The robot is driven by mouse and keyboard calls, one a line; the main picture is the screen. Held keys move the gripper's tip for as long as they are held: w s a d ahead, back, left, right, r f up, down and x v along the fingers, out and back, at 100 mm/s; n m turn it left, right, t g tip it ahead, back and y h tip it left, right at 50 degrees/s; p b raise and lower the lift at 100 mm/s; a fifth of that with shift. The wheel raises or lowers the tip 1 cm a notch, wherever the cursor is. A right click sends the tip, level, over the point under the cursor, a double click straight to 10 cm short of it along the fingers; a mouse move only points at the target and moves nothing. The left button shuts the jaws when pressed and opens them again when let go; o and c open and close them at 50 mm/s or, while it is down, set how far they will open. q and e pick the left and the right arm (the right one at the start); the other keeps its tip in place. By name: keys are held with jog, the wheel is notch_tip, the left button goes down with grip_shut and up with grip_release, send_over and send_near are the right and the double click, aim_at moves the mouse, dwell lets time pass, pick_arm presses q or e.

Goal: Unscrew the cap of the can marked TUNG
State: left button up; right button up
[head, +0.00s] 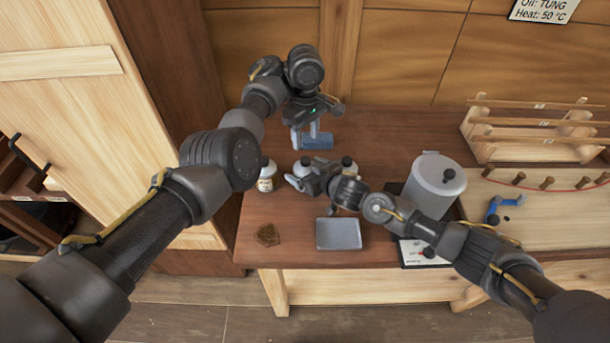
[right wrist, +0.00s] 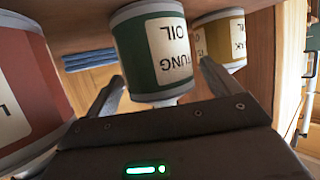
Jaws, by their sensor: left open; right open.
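The can marked TUNG OIL (right wrist: 155,50) is green with a cream label and appears upside down in the right wrist view. It seems to be the middle white-topped can (head: 303,166) in the head view, where its label is not readable. My right gripper (head: 298,183) is open at the can's top end. In the right wrist view its fingers (right wrist: 160,82) spread to either side of that end, apparently not gripping. A pale bit of the cap (right wrist: 172,102) shows there; the rest is hidden. My left gripper (head: 308,132) is open and empty above a blue folded cloth (head: 318,142).
A grey tray (head: 339,235) and a brown patch (head: 267,235) lie in front. A lidded grey pot (head: 432,185) and a wooden rack (head: 530,135) stand right.

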jog(key=shift+w+a+f, duration=0.1)
jog(key=shift+w+a, duration=0.15)
